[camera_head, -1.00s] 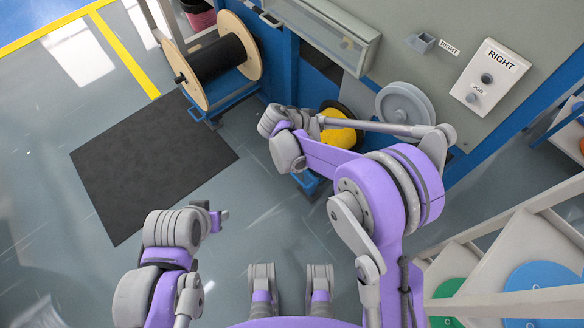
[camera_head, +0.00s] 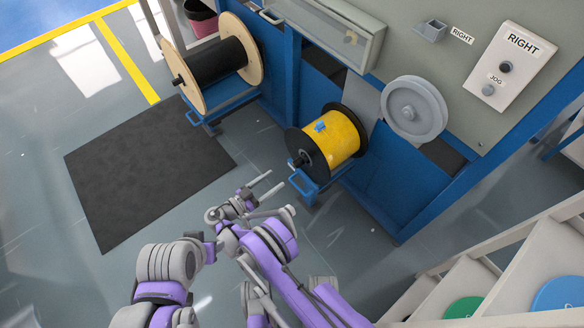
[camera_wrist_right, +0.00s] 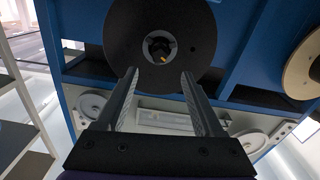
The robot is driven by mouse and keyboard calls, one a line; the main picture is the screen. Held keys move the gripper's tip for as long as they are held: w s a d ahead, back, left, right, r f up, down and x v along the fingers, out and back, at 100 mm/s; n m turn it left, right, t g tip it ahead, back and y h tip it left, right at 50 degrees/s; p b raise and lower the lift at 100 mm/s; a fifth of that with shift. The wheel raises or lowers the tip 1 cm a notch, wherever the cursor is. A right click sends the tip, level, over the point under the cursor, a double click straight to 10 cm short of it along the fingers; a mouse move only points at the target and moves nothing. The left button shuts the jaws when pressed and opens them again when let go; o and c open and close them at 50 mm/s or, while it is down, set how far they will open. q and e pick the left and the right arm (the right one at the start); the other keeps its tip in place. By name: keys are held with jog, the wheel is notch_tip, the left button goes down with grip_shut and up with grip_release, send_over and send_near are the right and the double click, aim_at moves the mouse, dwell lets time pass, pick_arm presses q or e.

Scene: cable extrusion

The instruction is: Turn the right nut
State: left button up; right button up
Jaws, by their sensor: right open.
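The right nut (camera_head: 299,161) is a small dark knob at the axle end of the yellow cable spool, facing me. In the right wrist view the nut (camera_wrist_right: 160,48) sits at the centre of the spool's black flange (camera_wrist_right: 196,30). My right gripper (camera_head: 279,179) is open and empty, its fingers pointing towards the nut with a gap between. In the right wrist view its two fingertips (camera_wrist_right: 159,74) are spread, with the nut framed between and beyond them. My left gripper (camera_head: 210,240) is low at the left; its jaws are too unclear to read.
The yellow spool (camera_head: 336,135) rests in a blue stand by the machine wall. A grey pulley wheel (camera_head: 425,112) and the RIGHT control panel (camera_head: 503,65) are to its right. A black cable spool (camera_head: 217,60) stands left, beside a dark mat (camera_head: 150,165). Shelves fill the lower right.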

aim_at(294, 166)
jog(key=x, duration=0.9)
jog(key=shift+w+d+b, duration=0.15)
jog(key=shift+d+b, duration=0.1)
jog(key=shift+b, duration=0.05)
grip_shut()
